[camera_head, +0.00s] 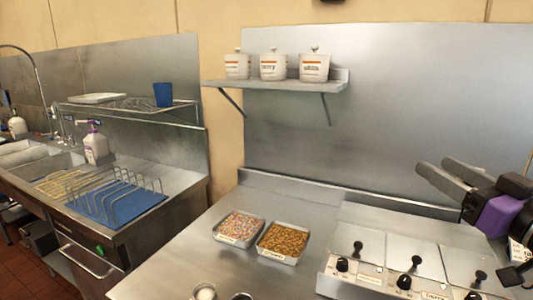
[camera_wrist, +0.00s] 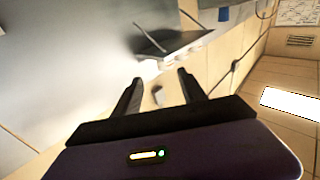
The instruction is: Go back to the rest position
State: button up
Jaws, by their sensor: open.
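My gripper (camera_head: 447,180) is at the right edge of the head view, raised above the counter with the row of lidded wells. Its two grey fingers point up and to the left, spread apart with nothing between them. In the wrist view my gripper (camera_wrist: 160,85) also shows two separate dark fingers with an empty gap. Beyond them the view is tilted, showing the steel wall panel (camera_wrist: 70,60) and the wall shelf (camera_wrist: 180,45).
Two trays of toppings, pink (camera_head: 239,229) and brown (camera_head: 283,242), sit on the steel counter (camera_head: 180,262). Lidded wells (camera_head: 415,262) stand right. Three white jars (camera_head: 273,66) are on the shelf (camera_head: 290,86). A blue dish rack (camera_head: 117,203) is left.

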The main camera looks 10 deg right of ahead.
jog(key=s+a+f+g+h, duration=0.1)
jog(key=s+a+f, duration=0.4)
jog(key=s+f, duration=0.6)
jog(key=s+a+f+m+g, duration=0.1)
jog(key=s+a+f, duration=0.5)
jog(key=s+f, duration=0.5)
jog(key=s+a+f+g+h, duration=0.1)
jog(key=s+a+f+g, duration=0.1)
jog(key=s+a+f, duration=0.4)
jog(key=s+f, duration=0.5)
jog(key=s, duration=0.2)
jog(key=shift+s+f+m+h, duration=0.25)
jog(key=shift+m+h, duration=0.05)
jog(key=shift+c, duration=0.6)
